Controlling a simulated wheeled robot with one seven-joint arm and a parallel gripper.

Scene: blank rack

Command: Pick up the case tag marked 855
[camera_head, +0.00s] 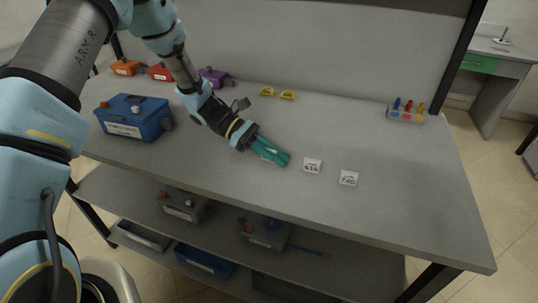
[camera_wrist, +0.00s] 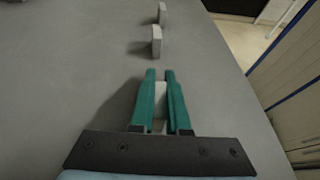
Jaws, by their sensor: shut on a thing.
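My gripper (camera_head: 282,159) is low over the right middle of the grey bench top. In the wrist view, its two teal fingers (camera_wrist: 160,73) are shut on a pale case tag (camera_wrist: 160,98). The fingers hide this tag in the head view, and its marking cannot be read. Two other white case tags stand to the right of my gripper: a near one (camera_head: 312,166) whose number looks like 619, and a farther one (camera_head: 348,178) that looks like 740. They also show ahead of the fingertips in the wrist view, the near one (camera_wrist: 156,42) and the farther one (camera_wrist: 162,14).
A blue case (camera_head: 135,118) stands at the left of the bench top (camera_head: 400,165). Orange, red and purple cases (camera_head: 213,76) line the back left. Two yellow pieces (camera_head: 287,95) lie at the back. A holder with coloured pegs (camera_head: 406,112) stands back right. More cases sit on lower shelves.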

